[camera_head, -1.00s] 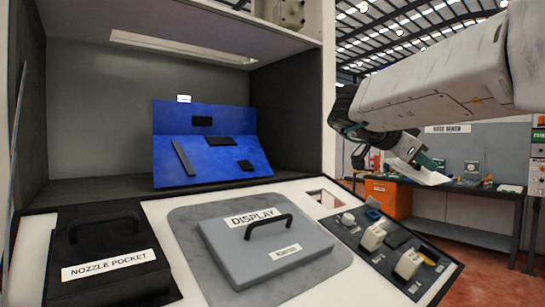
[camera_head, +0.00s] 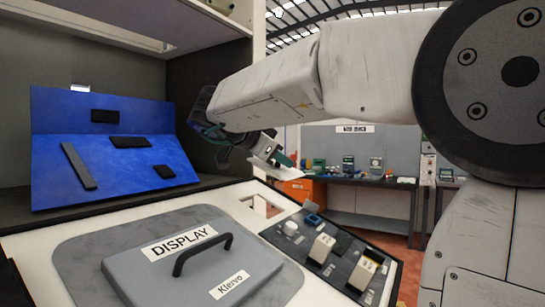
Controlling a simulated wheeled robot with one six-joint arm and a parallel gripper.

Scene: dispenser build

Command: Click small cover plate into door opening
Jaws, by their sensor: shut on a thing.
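My gripper (camera_head: 268,152) is shut on the small white cover plate (camera_head: 283,172) and holds it tilted in the air. The door opening (camera_head: 259,205) is a small square hole in the white door panel (camera_head: 215,216), behind the black control strip. The gripper and plate are above the opening and slightly to its right in the picture, clear of the panel. The arm hides part of the gripper, and the exact finger contact is too small to see.
A grey DISPLAY cover (camera_head: 196,262) with a black handle lies left of the opening. A control strip (camera_head: 328,252) with raised switches lies right of it. A blue angled panel (camera_head: 115,150) with black parts stands in the cabinet. A bench (camera_head: 372,182) is behind.

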